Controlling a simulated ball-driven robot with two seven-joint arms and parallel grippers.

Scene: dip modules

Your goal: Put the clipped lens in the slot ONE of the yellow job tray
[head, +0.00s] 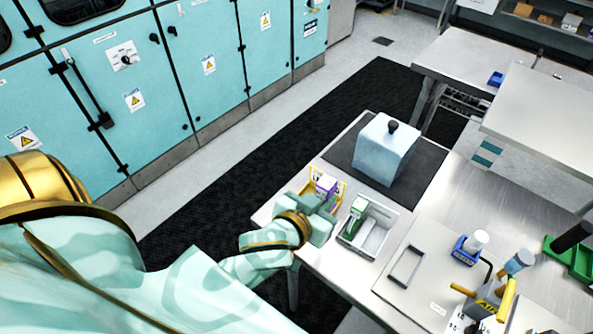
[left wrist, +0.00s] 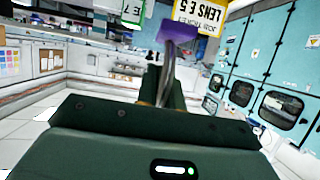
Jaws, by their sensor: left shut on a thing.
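The yellow job tray (head: 341,187) stands at the near left corner of the table, partly hidden by my gripper. A small white piece with a purple clip (head: 325,185) is at the tray, seemingly the clipped lens; I cannot tell whether it is seated in a slot or just above. My left gripper (head: 318,203) is shut on the purple clip, which also shows at the fingertips in the left wrist view (left wrist: 178,31). A yellow-edged job ticket reading LENS E 5 (left wrist: 210,18) appears upside down beside it. The slot markings are not readable. My right gripper is not in view.
A white bin (head: 378,238) with a green-clipped piece (head: 357,209) stands right of my gripper. A pale blue block with a black knob (head: 385,148) sits on a dark mat (head: 344,153) behind. A grey frame (head: 405,265) and blue holder (head: 466,250) lie further right.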

